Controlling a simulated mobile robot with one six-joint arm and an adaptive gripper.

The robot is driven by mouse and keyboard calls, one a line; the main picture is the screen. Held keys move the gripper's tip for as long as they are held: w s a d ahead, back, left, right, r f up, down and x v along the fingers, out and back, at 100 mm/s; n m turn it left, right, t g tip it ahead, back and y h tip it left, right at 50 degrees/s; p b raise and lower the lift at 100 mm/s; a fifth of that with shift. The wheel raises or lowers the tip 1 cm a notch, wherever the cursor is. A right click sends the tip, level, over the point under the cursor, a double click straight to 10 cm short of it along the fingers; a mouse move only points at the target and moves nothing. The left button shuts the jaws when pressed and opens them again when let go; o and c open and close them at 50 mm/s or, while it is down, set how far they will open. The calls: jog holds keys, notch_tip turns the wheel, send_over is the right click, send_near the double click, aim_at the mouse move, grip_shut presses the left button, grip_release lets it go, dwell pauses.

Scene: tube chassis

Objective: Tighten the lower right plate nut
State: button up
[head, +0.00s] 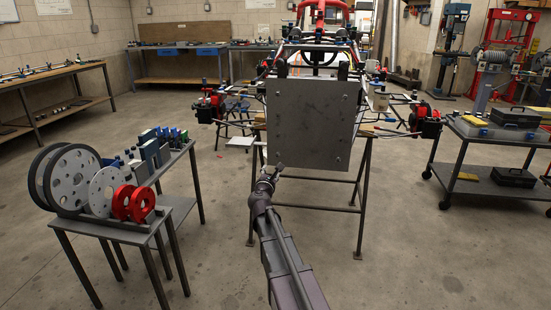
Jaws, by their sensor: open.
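A square grey metal plate (313,120) is mounted upright on the end of the tube chassis (318,45), which rests on dark steel stands. Small dark nuts show near the plate's corners, and the lower right plate nut (337,158) is a tiny spot near that corner. My gripper (275,168) is open at the end of my arm, low at the plate's lower left corner. It is left of the lower right nut. I cannot tell whether it touches the plate, and I see nothing held in it.
A small grey table (165,205) at left holds discs, red rings and small blocks. A wheeled cart (485,185) with black cases stands at right. Red hub parts (425,122) stick out from the chassis sides. The floor around the stand is mostly clear.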

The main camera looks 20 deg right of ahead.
aim_at(276, 156)
jog(key=x, duration=1.3)
grip_shut()
jog(key=shift+a, duration=0.15)
